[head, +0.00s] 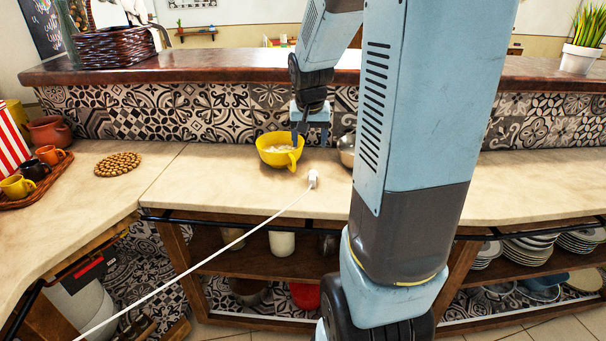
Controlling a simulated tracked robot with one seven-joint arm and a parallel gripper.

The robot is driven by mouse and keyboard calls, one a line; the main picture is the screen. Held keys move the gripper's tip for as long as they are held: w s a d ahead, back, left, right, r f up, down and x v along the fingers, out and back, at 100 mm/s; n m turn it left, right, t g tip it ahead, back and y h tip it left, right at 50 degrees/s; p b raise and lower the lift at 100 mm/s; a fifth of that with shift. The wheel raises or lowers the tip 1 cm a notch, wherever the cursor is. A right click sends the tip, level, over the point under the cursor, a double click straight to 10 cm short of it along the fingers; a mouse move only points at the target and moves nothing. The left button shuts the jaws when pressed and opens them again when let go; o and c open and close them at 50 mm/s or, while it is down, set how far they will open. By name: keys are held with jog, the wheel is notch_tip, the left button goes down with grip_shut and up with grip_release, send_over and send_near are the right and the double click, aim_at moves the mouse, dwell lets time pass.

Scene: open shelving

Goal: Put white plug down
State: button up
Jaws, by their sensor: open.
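The white plug (313,178) is on the beige counter (240,185), close to its front edge. Its white cable (200,257) runs from it over the edge, down to the lower left. My gripper (310,139) is open, pointing down, and sits above the plug in the picture, apart from it. Nothing shows between its fingers.
A metal bowl (347,151) is partly hidden behind my arm. A woven trivet (117,164) and a tray (38,188) with small cups are at the left. Shelves below hold plates (580,240) and pots. The counter left of the yellow cup is clear.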

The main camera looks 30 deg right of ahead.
notch_tip(320, 180, down, 4)
jog(key=w+d+m, duration=0.1)
jog(key=w+d, duration=0.1)
jog(key=d, duration=0.1)
send_over(312, 175)
jog(key=s, duration=0.1)
notch_tip(312, 175, down, 8)
jog(key=shift+r, duration=0.25)
jog(key=shift+a+x, duration=0.15)
jog(key=shift+x, duration=1.15)
jog(key=shift+a+x, duration=0.1)
jog(key=shift+x, duration=1.25)
jog(key=shift+s+f, duration=0.1)
jog(key=shift+s, duration=0.05)
jog(key=shift+c, duration=0.3)
jog(key=c, duration=1.2)
